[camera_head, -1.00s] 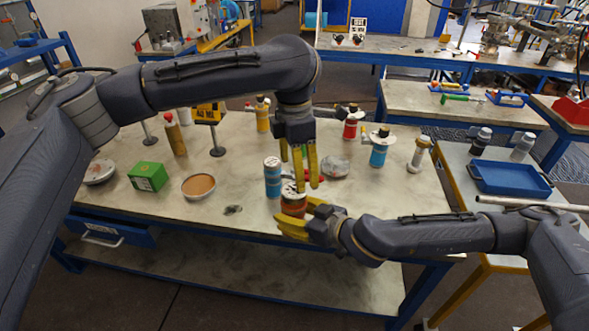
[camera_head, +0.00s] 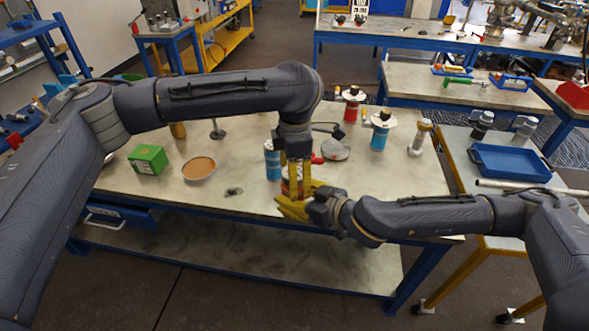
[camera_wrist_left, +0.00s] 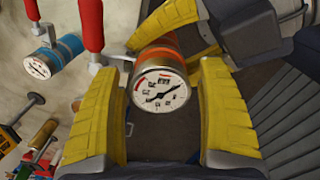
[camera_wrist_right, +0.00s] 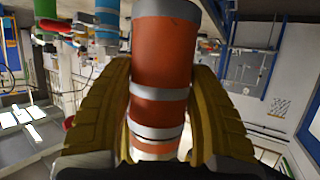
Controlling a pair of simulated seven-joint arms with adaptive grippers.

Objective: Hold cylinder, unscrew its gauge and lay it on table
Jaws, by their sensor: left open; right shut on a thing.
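The orange cylinder (camera_wrist_right: 164,55) with silver bands fills the middle of the right wrist view. My right gripper (camera_wrist_right: 161,72) is shut on it, and holds it near the table's front edge in the head view. Its gauge (camera_wrist_left: 161,90), a round white dial with a black needle, faces the left wrist camera. My left gripper (camera_wrist_left: 163,60) is open, with one yellow finger on each side of the gauge; a gap shows beside the dial. In the head view the left gripper (camera_head: 298,190) points down over the cylinder and hides most of it.
A blue cylinder (camera_head: 272,162) stands just behind my grippers; its own gauge shows in the left wrist view (camera_wrist_left: 38,67). A green box (camera_head: 148,159) and a bowl (camera_head: 198,168) stand to the left. Bare table (camera_head: 240,205) lies at front left.

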